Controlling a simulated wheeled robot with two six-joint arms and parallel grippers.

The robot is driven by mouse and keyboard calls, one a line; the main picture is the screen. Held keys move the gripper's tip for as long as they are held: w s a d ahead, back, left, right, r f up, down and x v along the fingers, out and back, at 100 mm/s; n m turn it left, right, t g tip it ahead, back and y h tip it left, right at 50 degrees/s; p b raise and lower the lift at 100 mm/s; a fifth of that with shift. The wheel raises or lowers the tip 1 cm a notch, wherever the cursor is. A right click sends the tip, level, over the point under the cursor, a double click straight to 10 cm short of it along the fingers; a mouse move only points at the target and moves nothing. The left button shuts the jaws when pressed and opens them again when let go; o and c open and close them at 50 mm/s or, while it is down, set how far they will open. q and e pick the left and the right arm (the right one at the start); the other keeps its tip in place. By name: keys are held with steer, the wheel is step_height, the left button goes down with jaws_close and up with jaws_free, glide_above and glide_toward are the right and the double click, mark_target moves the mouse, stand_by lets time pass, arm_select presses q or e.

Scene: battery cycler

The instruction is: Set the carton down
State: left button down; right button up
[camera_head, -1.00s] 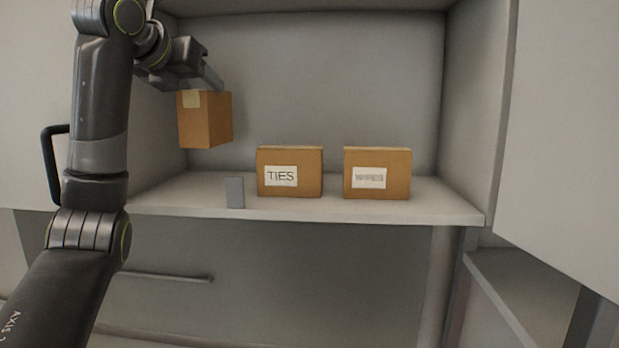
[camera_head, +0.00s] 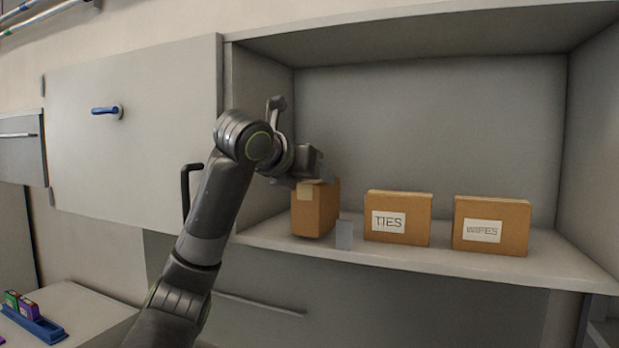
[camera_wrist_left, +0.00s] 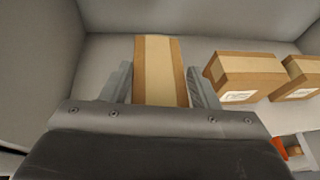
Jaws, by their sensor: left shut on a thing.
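The held carton (camera_head: 312,212) is a brown box with a pale tape strip, inside the cabinet at the left end of the shelf. My left gripper (camera_head: 308,182) is shut on its upper part from above. In the left wrist view the carton (camera_wrist_left: 160,72) sits between the two grey fingers. Its base is at or very near the shelf (camera_head: 290,236); I cannot tell if it touches. My right gripper is not in view.
A small grey upright plate (camera_head: 344,234) stands just right of the carton. The TIES box (camera_head: 410,204) and WIPES box (camera_head: 508,226) stand farther right. The cabinet's left wall (camera_head: 262,150) is close. A blue tray (camera_head: 34,322) lies lower left.

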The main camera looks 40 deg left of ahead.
arm_select(q)
steer(key=shift+a+f, duration=0.1)
steer(key=shift+f, duration=0.3)
steer(key=shift+w, duration=0.1)
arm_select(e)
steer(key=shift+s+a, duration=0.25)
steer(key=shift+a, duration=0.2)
arm_select(q)
steer(key=c, duration=0.6)
jaws_free()
steer(key=shift+o, duration=0.6)
steer(key=shift+f, duration=0.1)
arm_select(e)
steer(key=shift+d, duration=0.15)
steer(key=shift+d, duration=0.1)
arm_select(q)
steer(key=shift+s, duration=0.25)
steer(key=b+v, duration=0.2)
steer(key=v, duration=1)
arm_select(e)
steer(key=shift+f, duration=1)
